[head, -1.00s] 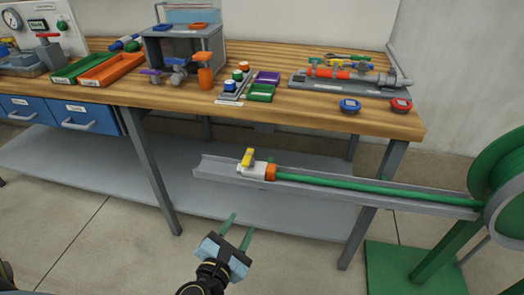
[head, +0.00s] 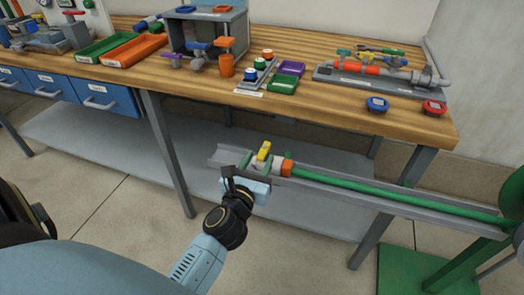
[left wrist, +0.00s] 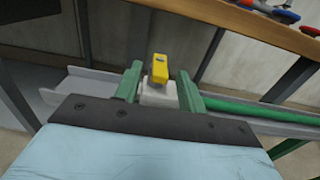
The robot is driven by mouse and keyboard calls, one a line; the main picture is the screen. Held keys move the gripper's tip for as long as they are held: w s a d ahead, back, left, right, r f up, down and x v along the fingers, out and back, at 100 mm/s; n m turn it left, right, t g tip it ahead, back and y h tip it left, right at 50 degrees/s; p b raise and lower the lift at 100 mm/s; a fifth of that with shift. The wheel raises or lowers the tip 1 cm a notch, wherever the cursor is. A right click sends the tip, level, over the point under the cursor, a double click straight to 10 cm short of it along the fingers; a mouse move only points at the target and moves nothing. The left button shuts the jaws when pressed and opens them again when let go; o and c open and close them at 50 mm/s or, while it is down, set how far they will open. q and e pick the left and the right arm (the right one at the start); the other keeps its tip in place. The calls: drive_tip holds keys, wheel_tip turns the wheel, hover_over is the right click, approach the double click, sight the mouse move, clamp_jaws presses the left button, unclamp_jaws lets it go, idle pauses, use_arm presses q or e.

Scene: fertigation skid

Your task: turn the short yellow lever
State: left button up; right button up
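The short yellow lever (head: 264,151) sits on top of a white valve body (head: 267,165) at the left end of a green hose, in a grey trough. In the left wrist view the lever (left wrist: 160,69) stands above the white body (left wrist: 158,95), between my two green fingers. My left gripper (head: 260,163) is at the valve, its fingers apart on either side of it. In the left wrist view (left wrist: 160,88) gaps look small, and I cannot tell whether either finger touches. My right gripper is not in view.
The grey trough (head: 365,199) carries the green hose (head: 390,197) rightward to a green reel (head: 512,195). The wooden bench (head: 300,107) with trays, valves and a pipe assembly (head: 370,72) stands behind. A grey lower shelf (head: 110,150) lies under it.

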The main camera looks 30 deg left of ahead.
sight(259, 159)
use_arm(q)
drive_tip(key=shift+x, duration=1.65)
drive_tip(key=c, duration=0.9)
drive_tip(key=shift+o, duration=0.2)
